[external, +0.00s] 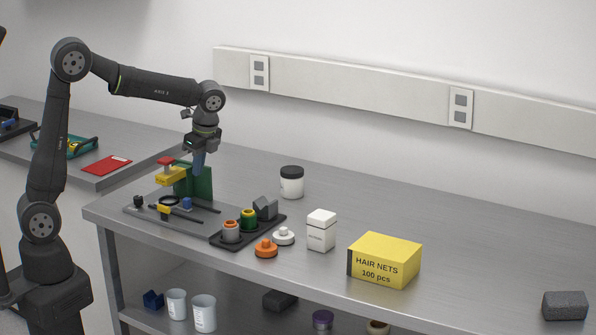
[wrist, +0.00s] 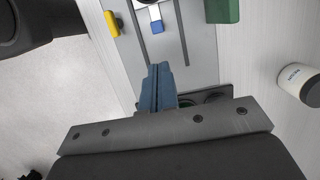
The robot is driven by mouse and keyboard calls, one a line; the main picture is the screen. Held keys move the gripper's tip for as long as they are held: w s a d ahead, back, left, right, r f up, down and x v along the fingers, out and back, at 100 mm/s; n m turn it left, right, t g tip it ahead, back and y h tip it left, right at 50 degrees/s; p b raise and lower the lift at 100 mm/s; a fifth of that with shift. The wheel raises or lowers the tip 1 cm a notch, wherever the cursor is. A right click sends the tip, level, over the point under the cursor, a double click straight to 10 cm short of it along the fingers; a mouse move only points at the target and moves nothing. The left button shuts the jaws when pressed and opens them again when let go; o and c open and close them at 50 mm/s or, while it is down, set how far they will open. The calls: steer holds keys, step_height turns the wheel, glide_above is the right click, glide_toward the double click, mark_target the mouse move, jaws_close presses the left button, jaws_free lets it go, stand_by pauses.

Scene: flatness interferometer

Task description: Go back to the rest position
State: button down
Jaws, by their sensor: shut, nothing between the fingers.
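My gripper (external: 198,163) hangs fingers down above the left part of the steel bench, close to the green upright block of the interferometer fixture. Its blue fingers also show in the wrist view (wrist: 158,72), pressed together with nothing between them. The interferometer fixture (external: 190,222) has a dark base plate with rails, a green block (external: 204,183), a yellow part with a red top (external: 170,172) and a small blue block (external: 187,203). In the wrist view the blue block (wrist: 157,27) and a yellow piece (wrist: 112,24) lie beyond the fingertips.
A dark tray (external: 225,243) with several parts adjoins the fixture. An orange part (external: 266,248), a white part (external: 284,236), a white bottle (external: 321,231), a dark-lidded jar (external: 291,183) and a yellow hair nets box (external: 385,260) stand to the right.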

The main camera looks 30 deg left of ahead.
steer(key=x, duration=1)
steer(key=v, duration=1)
steer(key=x, duration=1)
steer(key=shift+d+f, duration=0.1)
steer(key=shift+d, duration=0.1)
steer(key=d, duration=1)
steer(key=shift+d, duration=0.15)
steer(key=d+v, duration=0.1)
steer(key=v, duration=0.9)
steer(key=s+a+r+n+h, duration=0.1)
steer(key=s+a+r+n, duration=0.1)
steer(key=a, duration=0.3)
steer(key=shift+s+a+r, duration=0.15)
steer(key=shift+s+r, duration=0.45)
